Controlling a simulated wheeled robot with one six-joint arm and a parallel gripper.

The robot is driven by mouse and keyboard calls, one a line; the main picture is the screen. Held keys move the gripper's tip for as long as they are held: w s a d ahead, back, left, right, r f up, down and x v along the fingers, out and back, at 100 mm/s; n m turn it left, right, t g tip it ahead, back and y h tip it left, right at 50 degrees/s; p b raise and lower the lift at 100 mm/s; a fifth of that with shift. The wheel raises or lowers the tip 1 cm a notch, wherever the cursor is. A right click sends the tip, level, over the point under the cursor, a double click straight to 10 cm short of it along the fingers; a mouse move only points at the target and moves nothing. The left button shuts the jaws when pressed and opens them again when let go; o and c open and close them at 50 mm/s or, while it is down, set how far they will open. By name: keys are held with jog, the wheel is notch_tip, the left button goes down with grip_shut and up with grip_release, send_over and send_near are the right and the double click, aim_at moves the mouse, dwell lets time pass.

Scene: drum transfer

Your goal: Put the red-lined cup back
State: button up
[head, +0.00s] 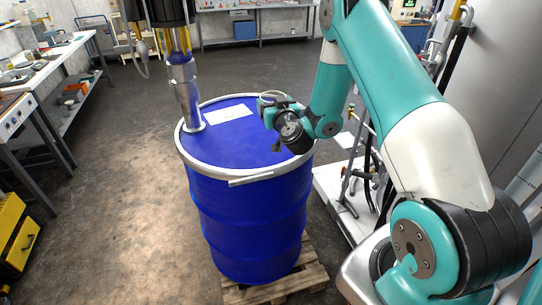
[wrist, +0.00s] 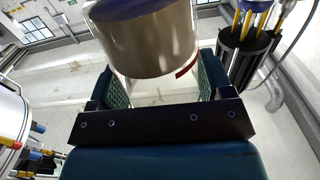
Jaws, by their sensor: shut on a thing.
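My gripper (head: 273,101) is over the right part of the blue drum's lid (head: 242,143). In the wrist view, the two padded fingers of my gripper (wrist: 160,70) stand on either side of a silver metal cup (wrist: 150,45) and are shut on it. A short red strip shows at the cup's lower right edge, and its upper face in the picture looks dark blue. The inside of the cup cannot be made out. In the head view, my wrist and gripper parts hide most of what is held.
A silver pipe (head: 184,92) stands on the lid's left side, below a dark holder with yellow rods, also in the wrist view (wrist: 245,55). A white label (head: 229,113) lies on the lid. The drum stands on a wooden pallet (head: 275,291). A bench (head: 50,65) is at left.

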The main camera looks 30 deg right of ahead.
jog(key=shift+f+b, duration=3.95)
jog(key=shift+f, duration=3.7)
jog(key=shift+f, duration=0.1)
jog(key=shift+f, duration=0.15)
jog(key=o, duration=1)
jog(key=shift+o, duration=0.2)
jog(key=shift+s+r, duration=0.1)
jog(key=shift+r, duration=0.15)
